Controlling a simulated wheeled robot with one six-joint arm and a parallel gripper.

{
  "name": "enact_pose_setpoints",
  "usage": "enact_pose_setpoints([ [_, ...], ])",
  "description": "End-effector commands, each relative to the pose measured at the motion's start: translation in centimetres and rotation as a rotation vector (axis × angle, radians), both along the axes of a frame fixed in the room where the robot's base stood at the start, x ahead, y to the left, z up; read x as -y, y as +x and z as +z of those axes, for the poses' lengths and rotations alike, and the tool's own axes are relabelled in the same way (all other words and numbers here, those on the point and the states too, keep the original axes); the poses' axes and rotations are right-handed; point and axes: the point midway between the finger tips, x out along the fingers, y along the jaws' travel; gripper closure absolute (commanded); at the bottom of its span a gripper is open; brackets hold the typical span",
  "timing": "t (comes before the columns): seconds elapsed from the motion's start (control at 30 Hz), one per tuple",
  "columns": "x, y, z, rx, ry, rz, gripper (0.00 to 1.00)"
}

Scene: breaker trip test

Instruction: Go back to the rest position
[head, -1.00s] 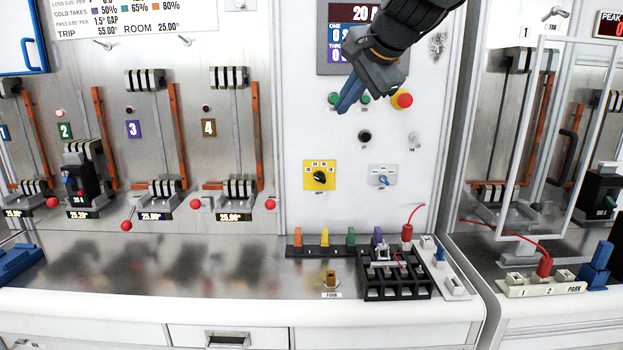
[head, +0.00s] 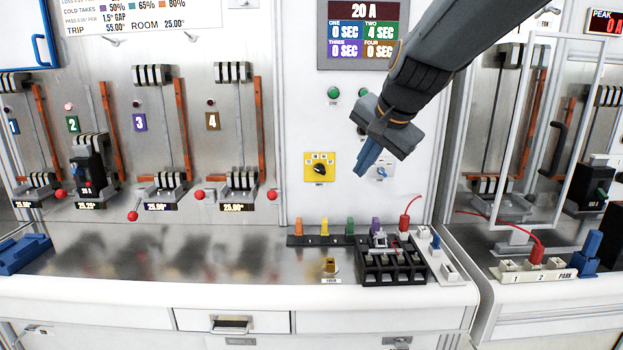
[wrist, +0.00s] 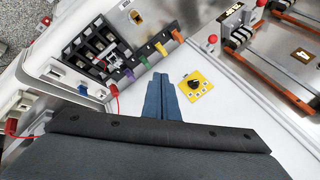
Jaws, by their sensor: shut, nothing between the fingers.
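My gripper (head: 367,160) is in the air in front of the white control panel, over the right part of the bench. Its blue fingers are together and hold nothing. In the wrist view the shut fingers (wrist: 160,97) point toward the panel beside the yellow rotary switch (wrist: 194,85). In the head view the yellow switch (head: 320,167) is left of the fingers, and a small grey switch plate (head: 386,171) is partly hidden just right of them.
A black rack (head: 392,268) stands on the bench below my gripper, with coloured plugs along a strip (head: 322,240) behind it. A red lead (head: 404,222) rises beside it. A glass-framed door (head: 550,140) stands at the right. Breaker bays line the left wall; the bench's middle is clear.

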Motion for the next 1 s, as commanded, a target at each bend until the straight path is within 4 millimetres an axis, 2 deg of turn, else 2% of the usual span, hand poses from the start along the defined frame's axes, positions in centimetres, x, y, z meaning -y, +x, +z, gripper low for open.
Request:
enact_pose_setpoints([
  [0.03,0.6,-0.8,-2.3,-0.024,-0.034,0.024,1.00],
  [0.17,2.5,-4.0,-8.9,-0.102,-0.152,0.130,1.00],
  [0.3,4.9,-9.3,-16.7,-0.205,-0.288,0.295,1.00],
  [0.4,6.3,-13.4,-21.3,-0.276,-0.362,0.417,1.00],
  [0.5,7.3,-16.9,-24.6,-0.332,-0.413,0.528,1.00],
  [0.6,7.9,-19.5,-26.6,-0.367,-0.443,0.607,1.00],
  [0.7,8.3,-20.8,-27.6,-0.385,-0.457,0.649,1.00],
  [1.0,8.3,-21.2,-27.8,-0.390,-0.461,0.663,1.00],
])
